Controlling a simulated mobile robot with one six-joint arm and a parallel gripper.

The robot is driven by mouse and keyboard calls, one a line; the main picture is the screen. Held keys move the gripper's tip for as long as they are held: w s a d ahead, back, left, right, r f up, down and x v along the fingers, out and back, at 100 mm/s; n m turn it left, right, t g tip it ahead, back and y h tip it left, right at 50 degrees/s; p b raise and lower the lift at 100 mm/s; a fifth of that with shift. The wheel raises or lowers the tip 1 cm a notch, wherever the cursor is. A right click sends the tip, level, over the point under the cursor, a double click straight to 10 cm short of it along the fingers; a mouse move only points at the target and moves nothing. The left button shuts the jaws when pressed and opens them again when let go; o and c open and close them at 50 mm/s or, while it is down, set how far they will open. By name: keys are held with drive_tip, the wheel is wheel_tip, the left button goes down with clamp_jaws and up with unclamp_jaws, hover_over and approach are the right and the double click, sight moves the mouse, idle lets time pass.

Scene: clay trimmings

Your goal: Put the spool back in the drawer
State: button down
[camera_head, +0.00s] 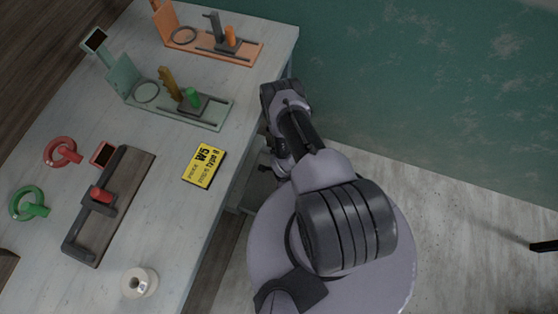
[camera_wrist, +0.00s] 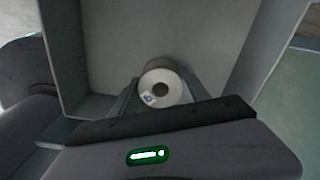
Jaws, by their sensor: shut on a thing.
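My gripper (camera_wrist: 160,98) is shut on a pale spool (camera_wrist: 163,77) in the wrist view, with one finger on each side. The spool shows its round end with a centre hole and a small mark. It is over or inside an open grey drawer (camera_wrist: 267,45), whose walls rise on both sides. I cannot tell whether the spool touches the drawer floor. In the head view my arm reaches down beside the table edge, and the spool it holds is hidden there. Another cream spool (camera_head: 139,283) stands on the table (camera_head: 185,225) near the front.
A yellow sign (camera_head: 204,165) lies near the table's right edge. Green (camera_head: 150,95) and orange (camera_head: 190,40) stands are at the back. Red (camera_head: 62,152) and green (camera_head: 28,204) ring pieces lie left.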

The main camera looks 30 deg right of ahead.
wheel_tip(320, 180, down, 3)
drive_tip(key=shift+f+b, duration=0.1)
drive_tip(key=shift+b, duration=0.6)
drive_tip(key=shift+r, duration=0.2)
drive_tip(key=shift+f, duration=0.1)
drive_tip(key=c, duration=0.5)
unclamp_jaws()
wheel_tip(320, 180, up, 12)
drive_tip(key=p, duration=0.6)
